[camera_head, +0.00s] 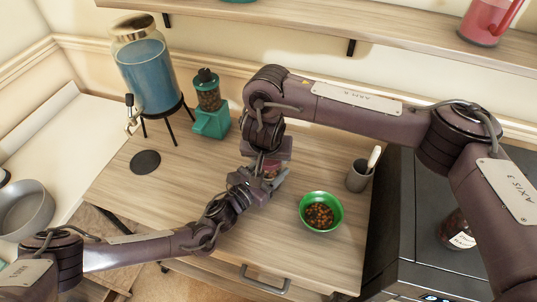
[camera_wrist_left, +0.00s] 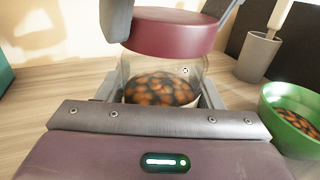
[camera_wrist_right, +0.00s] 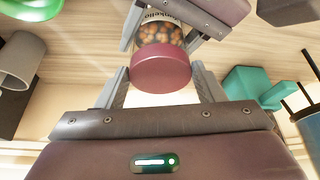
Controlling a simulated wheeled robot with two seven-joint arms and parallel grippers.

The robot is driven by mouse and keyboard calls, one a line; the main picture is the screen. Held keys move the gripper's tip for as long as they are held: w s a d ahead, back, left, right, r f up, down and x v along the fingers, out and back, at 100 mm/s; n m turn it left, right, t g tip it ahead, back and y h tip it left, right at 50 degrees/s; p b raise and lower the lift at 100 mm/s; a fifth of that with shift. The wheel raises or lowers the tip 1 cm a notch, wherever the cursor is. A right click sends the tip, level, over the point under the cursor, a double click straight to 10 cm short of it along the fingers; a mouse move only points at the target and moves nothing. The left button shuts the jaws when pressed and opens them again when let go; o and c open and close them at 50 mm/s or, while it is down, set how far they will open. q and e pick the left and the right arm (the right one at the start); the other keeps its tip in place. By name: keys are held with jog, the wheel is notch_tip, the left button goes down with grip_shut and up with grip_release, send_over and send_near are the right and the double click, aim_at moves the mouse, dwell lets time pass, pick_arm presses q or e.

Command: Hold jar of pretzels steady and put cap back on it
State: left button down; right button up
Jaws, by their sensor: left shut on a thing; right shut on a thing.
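The clear pretzel jar (camera_wrist_left: 160,88) stands upright with brown pretzels inside. My left gripper (camera_wrist_left: 160,97) is shut around its sides; a label shows on the jar in the right wrist view (camera_wrist_right: 162,32). The dark red cap (camera_wrist_left: 172,32) is directly over the jar mouth, and it also shows in the right wrist view (camera_wrist_right: 161,72). My right gripper (camera_wrist_right: 160,78) is shut on the cap's sides from above. The cap looks level and very close to the rim; I cannot tell whether it is seated. In the head view the grippers mostly hide both.
A green bowl of pretzels (camera_head: 321,212) sits right of the grippers, with a grey cup (camera_head: 358,177) beyond it. A teal dispenser (camera_head: 210,118) and a blue drink dispenser (camera_head: 150,78) stand at the back left.

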jog(key=o, duration=0.9)
jog(key=shift+o, duration=0.2)
jog(key=shift+r, duration=2.3)
jog(key=shift+c, duration=0.3)
